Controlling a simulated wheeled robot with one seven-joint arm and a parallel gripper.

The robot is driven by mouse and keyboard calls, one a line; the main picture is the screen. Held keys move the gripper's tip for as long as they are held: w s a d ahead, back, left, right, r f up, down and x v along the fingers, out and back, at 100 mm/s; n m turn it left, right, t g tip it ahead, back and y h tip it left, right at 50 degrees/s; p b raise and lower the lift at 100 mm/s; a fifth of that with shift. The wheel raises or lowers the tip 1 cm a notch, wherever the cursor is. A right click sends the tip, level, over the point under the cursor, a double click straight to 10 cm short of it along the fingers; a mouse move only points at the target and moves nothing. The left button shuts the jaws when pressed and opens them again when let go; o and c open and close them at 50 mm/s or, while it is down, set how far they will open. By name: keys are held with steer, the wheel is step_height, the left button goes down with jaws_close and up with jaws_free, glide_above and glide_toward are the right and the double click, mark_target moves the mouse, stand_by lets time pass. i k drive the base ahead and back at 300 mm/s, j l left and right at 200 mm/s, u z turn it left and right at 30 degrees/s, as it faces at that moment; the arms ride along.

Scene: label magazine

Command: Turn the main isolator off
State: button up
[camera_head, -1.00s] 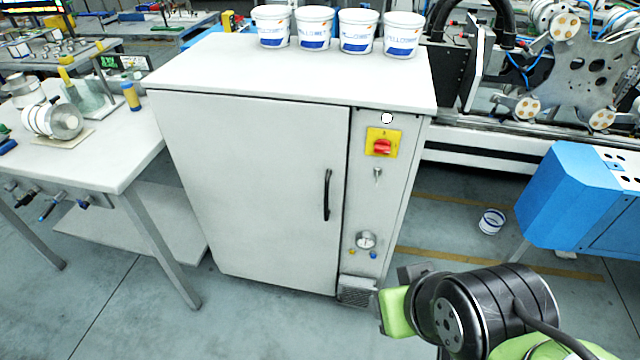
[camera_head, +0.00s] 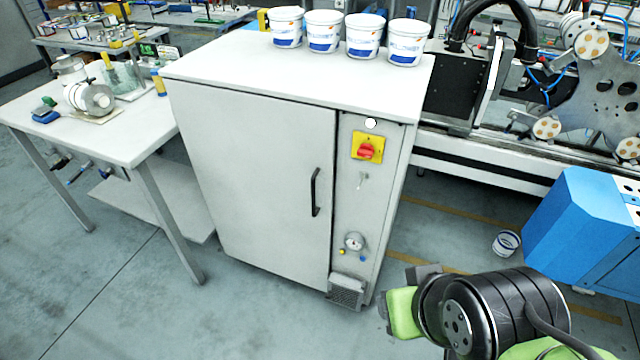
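The main isolator (camera_head: 367,148) is a red rotary knob on a yellow plate. It sits high on the narrow right-hand panel of a white cabinet (camera_head: 255,185). The knob looks roughly level, but its exact setting is too small to read. My arm shows at the lower right, with black and green links, below and to the right of the isolator and well apart from it. My gripper's fingers cannot be made out in this view.
Several white tubs (camera_head: 363,36) stand on the cabinet top. A black door handle (camera_head: 315,192), a key switch (camera_head: 362,181) and a gauge (camera_head: 354,241) are on the front. A workbench (camera_head: 100,135) stands left, a blue machine (camera_head: 590,225) right. Floor before the cabinet is clear.

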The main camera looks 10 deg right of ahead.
mark_target(365, 150)
steer(key=j+u, duration=0.3)
steer(key=j, duration=0.3)
steer(key=j+u, duration=0.3)
steer(key=j, duration=0.3)
steer(key=i+l, duration=0.5)
steer(key=i, duration=0.15)
